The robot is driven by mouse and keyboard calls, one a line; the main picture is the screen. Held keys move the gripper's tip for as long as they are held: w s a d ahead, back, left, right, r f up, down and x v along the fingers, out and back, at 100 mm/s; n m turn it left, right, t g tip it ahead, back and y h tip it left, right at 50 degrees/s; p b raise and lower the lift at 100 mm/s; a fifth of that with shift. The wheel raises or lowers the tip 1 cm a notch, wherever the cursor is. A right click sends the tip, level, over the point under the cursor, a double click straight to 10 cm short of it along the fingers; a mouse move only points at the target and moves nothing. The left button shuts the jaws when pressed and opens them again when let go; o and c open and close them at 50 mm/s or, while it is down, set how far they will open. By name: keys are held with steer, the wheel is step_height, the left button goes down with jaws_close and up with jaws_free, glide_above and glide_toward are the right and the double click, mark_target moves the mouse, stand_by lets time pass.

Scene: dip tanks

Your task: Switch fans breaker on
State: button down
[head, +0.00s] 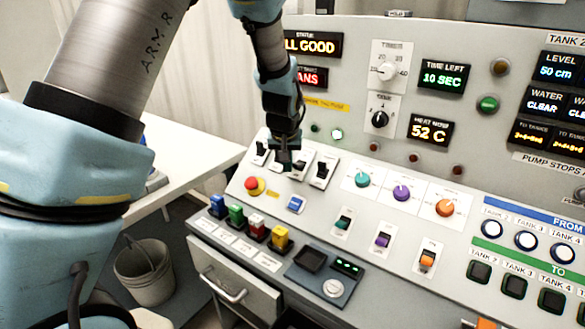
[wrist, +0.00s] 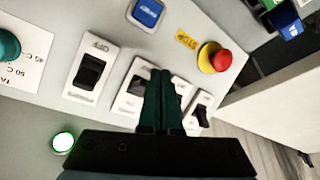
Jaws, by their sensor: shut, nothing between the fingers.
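A row of black breaker switches on white plates is on the sloped console. The labels are too small to tell which is the fans breaker. In the wrist view my gripper (wrist: 161,74) is shut and empty, its fingertips over the row. They partly hide a middle breaker (wrist: 136,86); a breaker (wrist: 90,71) at left and one (wrist: 203,115) at right are clearer. Contact cannot be told.
A red stop button (head: 255,185) on yellow and a blue button (head: 296,204) lie just in front of the row. Round knobs (head: 402,192) are to the right. The upright panel with a red-lettered display (head: 311,77) rises behind. A bucket (head: 146,270) stands on the floor.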

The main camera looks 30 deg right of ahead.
mark_target(296, 163)
steer(key=shift+f, duration=0.5)
steer(key=shift+w+d+r, duration=0.2)
steer(key=shift+d, duration=0.2)
steer(key=shift+w+d+r, duration=0.15)
steer(key=shift+w+d, duration=0.05)
steer(key=shift+d, duration=0.15)
steer(key=shift+w+d+r, duration=0.15)
steer(key=shift+d+r, duration=0.1)
steer(key=shift+d, duration=0.1)
steer(key=shift+w+d+r+p, duration=0.1)
steer(key=shift+d+r+p, duration=0.05)
steer(key=shift+d+p, duration=0.15)
steer(key=shift+w+d+f, duration=0.2)
steer(key=shift+d+f, duration=0.1)
steer(key=shift+s+a+r+p, duration=0.15)
steer(key=shift+s+a+r, duration=0.2)
steer(key=shift+a, duration=0.3)
steer(key=shift+s+a+r+p, duration=0.1)
steer(key=shift+s+a+r, duration=0.25)
steer(key=shift+a, duration=0.35)
steer(key=shift+s+a+r+p, duration=0.15)
steer(key=shift+s+a+r, duration=0.2)
steer(key=shift+a, duration=0.3)
